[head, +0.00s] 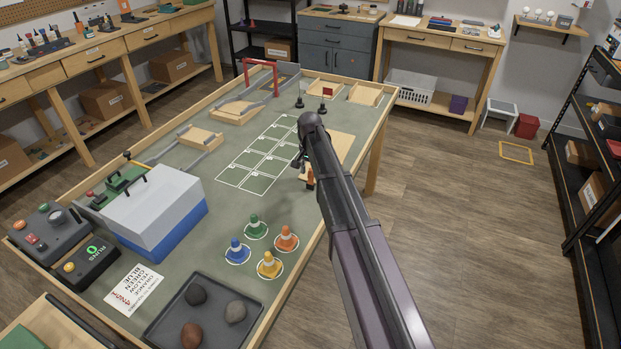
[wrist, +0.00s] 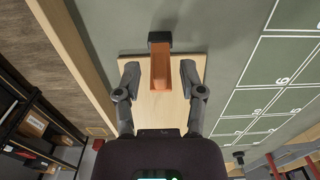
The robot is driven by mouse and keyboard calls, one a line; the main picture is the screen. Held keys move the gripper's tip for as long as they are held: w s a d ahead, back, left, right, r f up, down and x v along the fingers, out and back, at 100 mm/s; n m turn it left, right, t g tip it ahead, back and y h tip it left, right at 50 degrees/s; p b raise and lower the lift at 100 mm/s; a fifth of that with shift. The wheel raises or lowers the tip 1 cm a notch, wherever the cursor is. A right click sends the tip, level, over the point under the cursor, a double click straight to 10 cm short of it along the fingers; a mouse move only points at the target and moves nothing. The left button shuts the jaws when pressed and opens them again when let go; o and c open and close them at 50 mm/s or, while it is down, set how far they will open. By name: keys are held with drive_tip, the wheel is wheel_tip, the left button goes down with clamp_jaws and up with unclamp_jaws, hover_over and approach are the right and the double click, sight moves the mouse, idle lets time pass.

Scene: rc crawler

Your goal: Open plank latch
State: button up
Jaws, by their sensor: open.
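In the wrist view a pale wooden plank (wrist: 146,103) lies at the table's edge. An orange-brown latch bar (wrist: 160,72) extends over it from a dark block (wrist: 159,38). My gripper (wrist: 159,70) is open, with one finger on each side of the bar. I cannot tell whether either finger touches it. In the head view my arm covers much of the plank (head: 341,143), and a small orange part of the latch (head: 310,178) shows beside my gripper (head: 302,163).
White-outlined numbered cells (head: 258,155) lie beside the plank on the green table. Several coloured cones (head: 286,238), a blue-and-white box (head: 155,212) and a dark tray of rocks (head: 172,325) stand nearer. Open floor (head: 470,220) lies right of the table.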

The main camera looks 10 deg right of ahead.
drive_tip(key=shift+f+b, duration=0.35)
drive_tip(key=shift+f, duration=0.2)
clamp_jaws()
